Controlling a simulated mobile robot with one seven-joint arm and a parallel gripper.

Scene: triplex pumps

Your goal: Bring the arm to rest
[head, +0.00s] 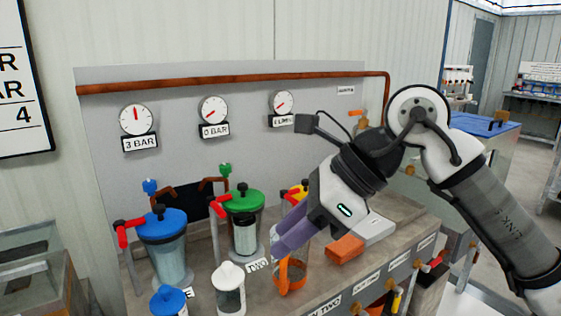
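My arm comes in from the right side of the head view, bent at the elbow. My gripper (280,247), with purple fingers, points down and left over the bench. I see nothing clearly held, and the gap between the fingers does not show. A blue-lidded pump vessel (168,250) and a green-lidded one (242,222) stand upright to the left.
The bench (350,280) also holds a white-capped canister (229,288), a blue-capped one (168,301) and an orange block (345,249) near my wrist. Gauges (137,120) and a copper pipe (230,79) are on the back panel. A blue-topped tank (485,125) stands behind my arm.

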